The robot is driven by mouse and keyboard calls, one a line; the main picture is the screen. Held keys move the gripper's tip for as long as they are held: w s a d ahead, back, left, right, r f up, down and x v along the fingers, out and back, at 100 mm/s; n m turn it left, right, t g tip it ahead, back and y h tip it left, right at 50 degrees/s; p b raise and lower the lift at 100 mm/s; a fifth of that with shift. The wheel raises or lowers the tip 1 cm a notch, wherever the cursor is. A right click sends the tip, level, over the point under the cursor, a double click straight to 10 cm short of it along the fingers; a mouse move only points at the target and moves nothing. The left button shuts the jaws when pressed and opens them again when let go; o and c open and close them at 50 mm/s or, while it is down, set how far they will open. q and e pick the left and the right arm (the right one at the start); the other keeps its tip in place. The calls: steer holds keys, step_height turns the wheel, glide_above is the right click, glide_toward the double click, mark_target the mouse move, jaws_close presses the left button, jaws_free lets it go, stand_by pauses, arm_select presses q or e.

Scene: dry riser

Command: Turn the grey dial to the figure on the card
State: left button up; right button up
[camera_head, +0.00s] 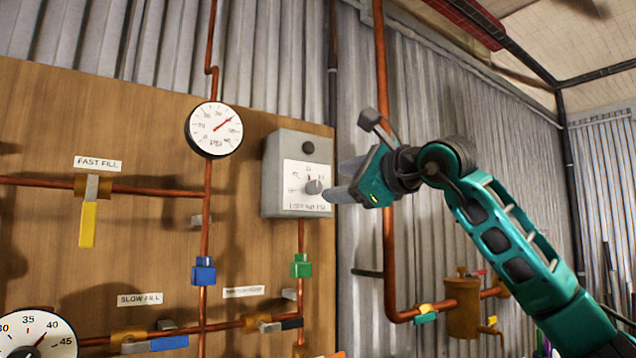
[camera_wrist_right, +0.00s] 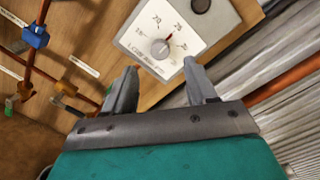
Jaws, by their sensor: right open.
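The grey dial (camera_head: 314,187) sits on the white scale plate of a grey box (camera_head: 270,187) on the wooden board. In the right wrist view the dial (camera_wrist_right: 160,48) shows a red pointer aimed up and slightly right, between printed figures. The exact figure is too small to read surely. My right gripper (camera_head: 345,182) is open, just right of the dial in the head view. In the wrist view its two fingers (camera_wrist_right: 160,80) stand apart below the dial, with nothing between them. The card is not visible. My left gripper is not in view.
A PSI gauge (camera_head: 215,130) is left of the box. Copper pipes run across the board, with a yellow lever (camera_head: 88,224), a blue valve (camera_head: 203,271) and a green valve (camera_head: 301,265). A vertical copper pipe (camera_head: 386,80) passes behind my right gripper. Another gauge (camera_head: 36,335) is at lower left.

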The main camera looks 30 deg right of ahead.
mark_target(317, 187)
steer(key=w, duration=0.2)
steer(key=w+a+p, duration=0.1)
steer(key=w, duration=0.4)
steer(key=shift+a, duration=0.15)
steer(key=c, duration=1.1)
